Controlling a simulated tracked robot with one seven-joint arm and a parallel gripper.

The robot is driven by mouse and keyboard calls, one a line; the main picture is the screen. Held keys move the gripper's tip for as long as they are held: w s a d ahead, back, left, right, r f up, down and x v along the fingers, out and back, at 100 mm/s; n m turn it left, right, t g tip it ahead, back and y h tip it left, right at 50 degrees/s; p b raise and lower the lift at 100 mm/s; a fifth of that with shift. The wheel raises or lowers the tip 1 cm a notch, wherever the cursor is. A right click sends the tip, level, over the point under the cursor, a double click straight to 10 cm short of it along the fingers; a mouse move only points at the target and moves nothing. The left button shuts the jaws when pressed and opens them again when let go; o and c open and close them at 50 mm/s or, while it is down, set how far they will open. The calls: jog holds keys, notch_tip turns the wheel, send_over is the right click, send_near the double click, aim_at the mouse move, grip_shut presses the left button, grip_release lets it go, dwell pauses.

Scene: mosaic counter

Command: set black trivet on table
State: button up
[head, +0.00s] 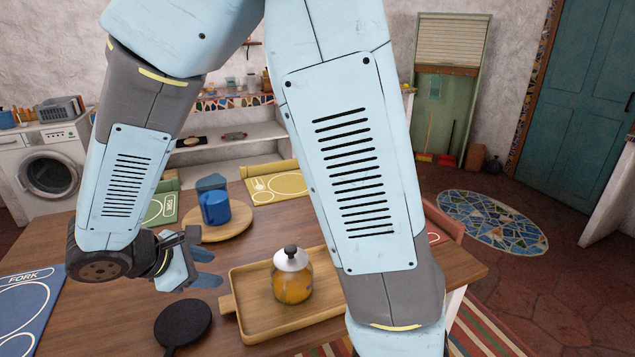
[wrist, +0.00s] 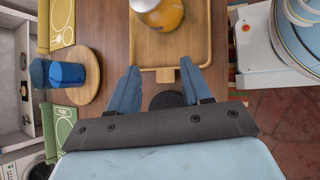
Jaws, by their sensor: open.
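The black trivet (head: 183,322) is a flat round disc with a short handle. It lies on the wooden table (head: 110,240) near its front edge, left of the wooden tray. In the wrist view, part of the trivet (wrist: 167,99) shows low in the picture between my fingers, and the rest is hidden behind my gripper's body. My gripper (head: 211,267) is open and empty above the table, beyond the trivet in the head view. In the wrist view, its blue fingers (wrist: 159,68) are spread apart, with the tray's handle between and beyond their tips.
A blue mug (head: 215,208) stands on a round wooden board (head: 238,225). Blue, green and yellow placemats lie around the table. Bare wood shows left of the trivet.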

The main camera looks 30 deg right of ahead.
jog(key=s+d+r+m+t+y, duration=0.1)
jog(key=s+d+r+m+y, duration=0.3)
jog(key=d+r+m, duration=0.4)
jog(key=s+d+r+m+y, duration=0.4)
jog(key=d+r+m, duration=0.5)
jog(key=d, duration=0.3)
jog(key=shift+s+d+r+t, duration=0.15)
jog(key=shift+s+r+t, duration=0.25)
jog(key=shift+s+r, duration=0.15)
